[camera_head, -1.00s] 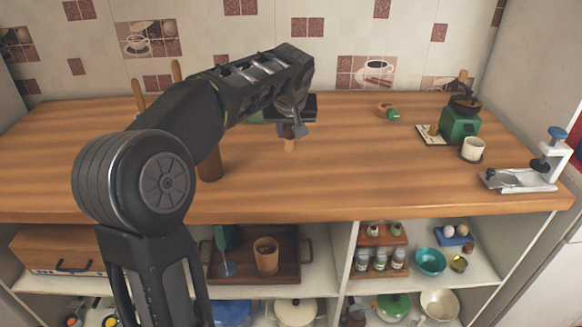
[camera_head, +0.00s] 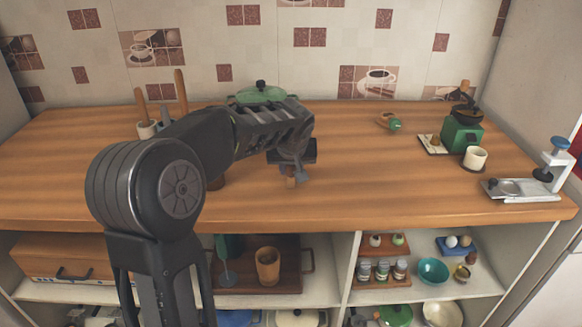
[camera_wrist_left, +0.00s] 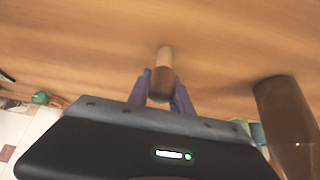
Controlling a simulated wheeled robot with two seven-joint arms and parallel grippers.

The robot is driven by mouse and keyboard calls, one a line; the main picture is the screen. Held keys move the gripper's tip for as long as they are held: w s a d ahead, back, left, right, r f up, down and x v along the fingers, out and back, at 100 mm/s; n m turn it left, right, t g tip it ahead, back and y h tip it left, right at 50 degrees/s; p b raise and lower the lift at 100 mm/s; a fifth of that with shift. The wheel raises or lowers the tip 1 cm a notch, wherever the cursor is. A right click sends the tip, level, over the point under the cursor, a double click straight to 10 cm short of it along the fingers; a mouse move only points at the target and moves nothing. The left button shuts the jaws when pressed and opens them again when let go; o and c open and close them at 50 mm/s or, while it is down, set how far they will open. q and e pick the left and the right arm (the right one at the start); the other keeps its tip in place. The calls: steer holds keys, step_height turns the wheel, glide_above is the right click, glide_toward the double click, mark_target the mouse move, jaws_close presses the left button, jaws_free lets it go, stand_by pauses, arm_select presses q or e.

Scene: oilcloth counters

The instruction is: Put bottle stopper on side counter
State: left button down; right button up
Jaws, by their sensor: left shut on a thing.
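The bottle stopper (camera_head: 290,182) is a small piece with a dark brown part and a pale end. My left gripper (camera_head: 292,172) is shut on it, above the front middle of the wooden counter (camera_head: 400,180). In the left wrist view, the stopper (camera_wrist_left: 164,72) sits between the two bluish fingers of my left gripper (camera_wrist_left: 162,90), pale end pointing away from the gripper. I cannot tell whether it touches the wood. My right gripper is in neither view.
A green lidded pot (camera_head: 258,94) and a utensil holder (camera_head: 147,130) stand at the back. A green grinder (camera_head: 462,133), a white cup (camera_head: 475,157) and a metal stand (camera_head: 525,188) are at the right. The counter's centre right is clear. Shelves below hold dishes.

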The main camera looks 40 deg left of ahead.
arm_select(q)
steer(key=shift+f, duration=0.1)
steer(key=c, duration=1.1)
jaws_free()
steer(key=shift+c, duration=0.2)
steer(key=shift+d+r, duration=0.1)
steer(key=shift+r, duration=0.2)
steer(key=v, duration=1.1)
steer(key=shift+s+r+b, duration=0.3)
steer(key=shift+d, duration=0.1)
